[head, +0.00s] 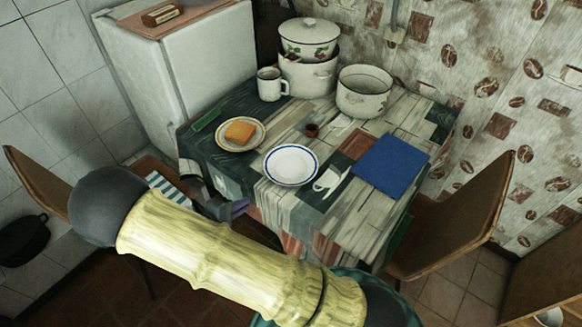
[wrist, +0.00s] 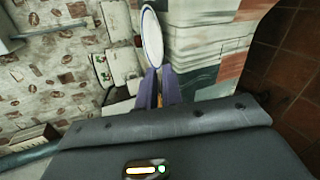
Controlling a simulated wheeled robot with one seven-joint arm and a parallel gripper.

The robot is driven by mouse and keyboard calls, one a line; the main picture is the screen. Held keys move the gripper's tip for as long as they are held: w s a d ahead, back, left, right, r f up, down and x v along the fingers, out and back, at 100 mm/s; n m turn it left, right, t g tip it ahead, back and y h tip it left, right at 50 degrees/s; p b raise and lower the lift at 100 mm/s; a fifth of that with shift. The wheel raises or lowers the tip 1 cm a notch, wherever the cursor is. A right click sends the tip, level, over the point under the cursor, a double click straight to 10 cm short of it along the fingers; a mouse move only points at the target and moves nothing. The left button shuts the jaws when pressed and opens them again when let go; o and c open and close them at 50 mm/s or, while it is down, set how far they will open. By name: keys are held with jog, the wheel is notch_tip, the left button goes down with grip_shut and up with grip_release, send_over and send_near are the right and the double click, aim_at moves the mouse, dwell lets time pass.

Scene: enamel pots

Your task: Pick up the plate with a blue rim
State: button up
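The plate with a blue rim (head: 291,165) is white and lies flat and empty near the front edge of the table. In the wrist view it shows edge-on as a narrow ellipse (wrist: 152,37) just beyond my fingertips. My gripper (head: 240,208) is at the table's front edge, to the lower left of the plate. In the wrist view its two purple fingers (wrist: 158,80) stand a little apart, with a narrow gap and nothing seen held between them. I cannot tell whether a fingertip touches the rim.
A plate with toast (head: 240,147) is left of the blue-rimmed plate. A white mug (head: 270,84), a stack of pots (head: 309,76) and an open pot (head: 363,103) stand behind. A small brown cup (head: 312,130) and a blue mat (head: 391,166) are nearby. Chairs flank the table.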

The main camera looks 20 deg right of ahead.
jog(key=p, duration=0.2)
send_near(283, 184)
jog(key=w+d, duration=0.1)
jog(key=d, duration=0.1)
jog(key=shift+w+d+f, duration=0.1)
jog(key=shift+w+f, duration=0.35)
jog(key=shift+f, duration=0.1)
jog(key=shift+s, duration=0.1)
jog(key=shift+d, duration=0.25)
jog(key=shift+p+x, duration=0.65)
jog(key=shift+x, duration=1.75)
jog(key=shift+a+f, duration=0.1)
jog(key=shift+f, duration=0.05)
jog(key=shift+c, duration=0.2)
